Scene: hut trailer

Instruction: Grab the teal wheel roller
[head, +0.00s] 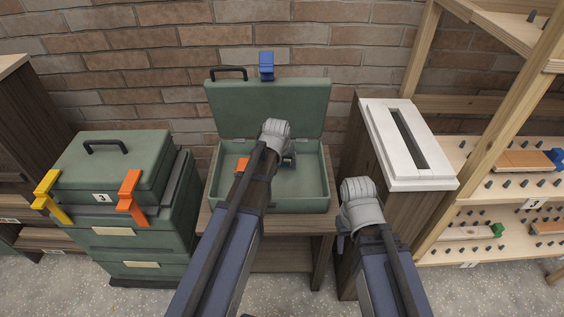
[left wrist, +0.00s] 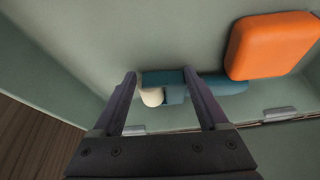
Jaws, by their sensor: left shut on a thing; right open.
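The teal wheel roller (left wrist: 163,79) lies in the open green toolbox (head: 318,203), with a teal body and a cream rounded end between my left fingers in the left wrist view. My left gripper (head: 287,161) reaches down into the toolbox and is shut on the roller; it also shows in the left wrist view (left wrist: 160,76). My arm hides most of the roller in the head view. A teal bar runs on from it to the right, up to an orange block (left wrist: 270,45); I cannot tell whether they join. My right gripper (head: 341,238) is open and empty, right of the toolbox stand.
The toolbox lid (head: 262,108) stands open against the brick wall, with a blue clip (head: 266,66) on top. A closed green case stack (head: 112,200) stands left. A white-topped bin (head: 433,172) and wooden shelves (head: 500,150) stand right. The toolbox walls surround my left gripper.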

